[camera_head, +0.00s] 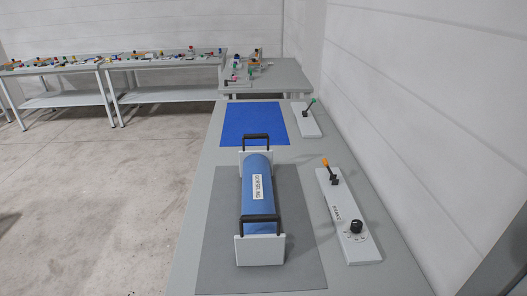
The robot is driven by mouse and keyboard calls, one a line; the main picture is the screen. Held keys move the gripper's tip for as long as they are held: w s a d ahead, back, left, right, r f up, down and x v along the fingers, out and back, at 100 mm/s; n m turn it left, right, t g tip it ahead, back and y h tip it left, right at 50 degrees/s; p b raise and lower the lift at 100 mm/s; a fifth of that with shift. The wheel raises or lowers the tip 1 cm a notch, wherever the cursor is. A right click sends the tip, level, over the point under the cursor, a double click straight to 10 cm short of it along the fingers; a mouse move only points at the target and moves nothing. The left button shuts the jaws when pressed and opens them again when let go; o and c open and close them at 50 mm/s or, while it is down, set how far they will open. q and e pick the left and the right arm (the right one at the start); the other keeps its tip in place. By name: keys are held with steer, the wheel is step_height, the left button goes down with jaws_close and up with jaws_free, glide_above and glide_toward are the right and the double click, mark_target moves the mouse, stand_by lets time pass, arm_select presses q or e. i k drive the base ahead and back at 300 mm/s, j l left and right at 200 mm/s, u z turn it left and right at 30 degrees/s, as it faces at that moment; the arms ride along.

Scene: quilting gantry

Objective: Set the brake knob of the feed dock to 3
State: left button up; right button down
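The brake knob (356,227) is a small black dial on a long white panel (362,250) at the right of the near table. The panel is marked BRAKE, with small marks around the knob that are too small to read, so I cannot tell its setting. A black lever with an orange tip (326,164) stands at the panel's far end. Left of the panel, a blue roll (257,200) labelled GOSSELING lies between two white end plates with black handles, on a dark grey mat (218,245). Neither of my grippers is in view.
A blue mat (252,124) and a second white panel (305,121) with a green-tipped lever lie farther back on the table (205,165). A wall (430,110) runs close along the right. Tables with small coloured items stand behind. Open floor (95,200) is at left.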

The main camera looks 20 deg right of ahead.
mark_target(357, 226)
steer(key=z, duration=1.2)
